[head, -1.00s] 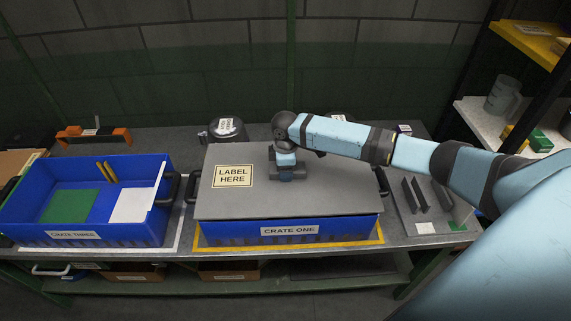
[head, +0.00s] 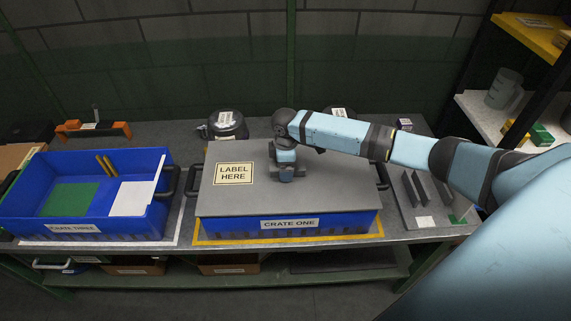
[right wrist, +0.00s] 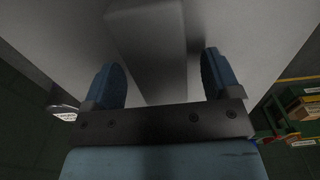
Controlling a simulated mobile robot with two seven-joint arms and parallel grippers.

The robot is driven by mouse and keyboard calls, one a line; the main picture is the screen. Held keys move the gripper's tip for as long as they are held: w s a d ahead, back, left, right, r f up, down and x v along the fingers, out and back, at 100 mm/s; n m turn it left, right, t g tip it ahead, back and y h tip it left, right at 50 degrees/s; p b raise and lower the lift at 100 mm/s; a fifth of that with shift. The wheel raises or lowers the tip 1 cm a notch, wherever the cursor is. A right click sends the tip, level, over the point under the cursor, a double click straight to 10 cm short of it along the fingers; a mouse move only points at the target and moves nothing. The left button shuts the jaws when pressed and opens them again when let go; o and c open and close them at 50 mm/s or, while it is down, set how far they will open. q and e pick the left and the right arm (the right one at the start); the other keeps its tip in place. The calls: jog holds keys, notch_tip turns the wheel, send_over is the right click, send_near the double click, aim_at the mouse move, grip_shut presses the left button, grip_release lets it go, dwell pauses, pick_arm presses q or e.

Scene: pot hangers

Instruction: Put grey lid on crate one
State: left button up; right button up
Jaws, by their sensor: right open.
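The grey lid (head: 330,198) lies flat over crate one (head: 345,222), a blue crate whose front label shows below the lid's front edge. The lid covers the crate's inside. A cream "LABEL HERE" sticker (head: 234,174) is on the lid's left part. My right gripper (head: 287,174) is down at the middle of the lid, at its handle. In the right wrist view the two blue fingers (right wrist: 164,82) stand apart, with the grey lid handle (right wrist: 150,45) between them. My left gripper is not in view.
Blue crate three (head: 125,226) stands to the left, open, with green and white pieces in it. A dark lidded pot (head: 226,126) is behind crate one. A grey tray with dark upright plates (head: 418,190) is to the right. Shelves (head: 490,115) stand at the far right.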

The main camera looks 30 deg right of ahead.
jog(key=shift+r, duration=0.2)
notch_tip(320, 180, up, 13)
jog(key=b, duration=0.2)
jog(key=s+a+f+m+t+y, duration=0.1)
jog(key=s+a+f, duration=0.4)
jog(key=s+a, duration=0.25)
jog(key=s+a+f+m+t+y, duration=0.1)
jog(key=s+a+f, duration=0.4)
jog(key=s+a, duration=0.25)
jog(key=s+d+r+m+t+h, duration=0.1)
jog(key=s+d+m, duration=0.25)
jog(key=s, duration=0.55)
jog(key=s+d+r+m+t+h, duration=0.15)
jog(key=s+m, duration=0.25)
jog(key=s, duration=0.6)
jog(key=w+a+f+t+y, duration=0.1)
jog(key=w+a+f+t, duration=0.2)
jog(key=f, duration=0.4)
jog(key=w+a+f+t+y, duration=0.2)
jog(key=w+a+f+t, duration=0.1)
jog(key=f, duration=0.4)
jog(key=shift+w+f+n, duration=0.25)
jog(key=shift+f+n, duration=0.15)
jog(key=shift+n, duration=0.05)
